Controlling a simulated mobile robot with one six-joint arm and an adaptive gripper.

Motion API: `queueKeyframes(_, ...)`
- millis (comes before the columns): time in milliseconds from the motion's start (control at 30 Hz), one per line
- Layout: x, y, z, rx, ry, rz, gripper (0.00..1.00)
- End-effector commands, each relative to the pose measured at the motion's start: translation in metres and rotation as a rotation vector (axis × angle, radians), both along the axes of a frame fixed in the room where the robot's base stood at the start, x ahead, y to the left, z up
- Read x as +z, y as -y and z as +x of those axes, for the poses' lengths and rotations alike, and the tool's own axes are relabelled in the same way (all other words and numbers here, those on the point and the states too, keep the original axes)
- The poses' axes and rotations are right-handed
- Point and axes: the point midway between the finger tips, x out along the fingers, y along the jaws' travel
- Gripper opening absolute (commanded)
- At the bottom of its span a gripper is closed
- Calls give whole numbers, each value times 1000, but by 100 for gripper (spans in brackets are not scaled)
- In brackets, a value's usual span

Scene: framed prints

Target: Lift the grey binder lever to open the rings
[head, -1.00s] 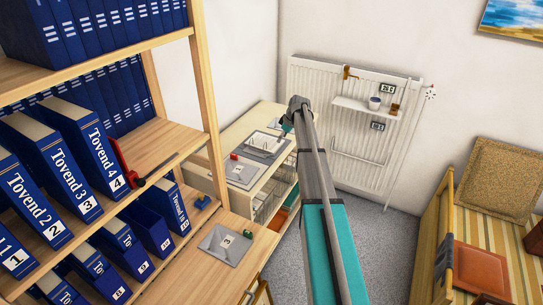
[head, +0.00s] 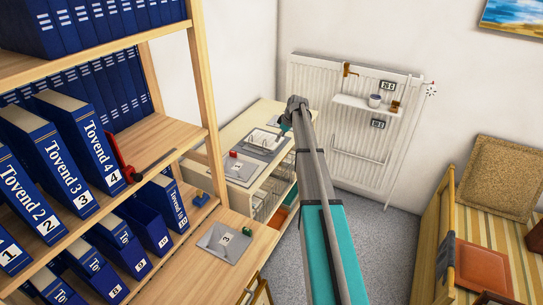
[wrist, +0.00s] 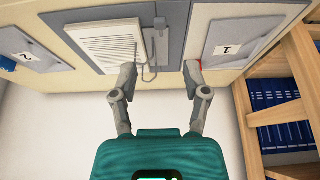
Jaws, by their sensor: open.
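The grey binder (wrist: 172,30) lies open on a pale wood top, with a stack of printed paper (wrist: 105,42) on one side. It also shows in the head view (head: 277,150), small and partly blocked by my arm. The thin metal rings and lever (wrist: 150,70) are by the paper's edge in the wrist view; I cannot clearly tell the lever from the rings. My gripper (wrist: 159,72) is open and empty, its fingers apart on either side of this metalwork. In the head view my gripper (head: 286,122) is small, near the binder.
Grey plates marked 1 (wrist: 225,45) and 2 (wrist: 30,55) flank the binder. A plate marked 3 (head: 218,246) lies on the nearer desk. Shelves of blue binders (head: 95,145) stand at left. A white radiator (head: 350,150) with a small shelf is behind my arm.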

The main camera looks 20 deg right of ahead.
Motion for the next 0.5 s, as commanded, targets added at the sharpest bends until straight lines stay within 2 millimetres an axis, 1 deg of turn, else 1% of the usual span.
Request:
queueKeyframes(33,-8,-1,2,1,0,0,60)
queueKeyframes(500,-44,-11,14,2,0,-1,60)
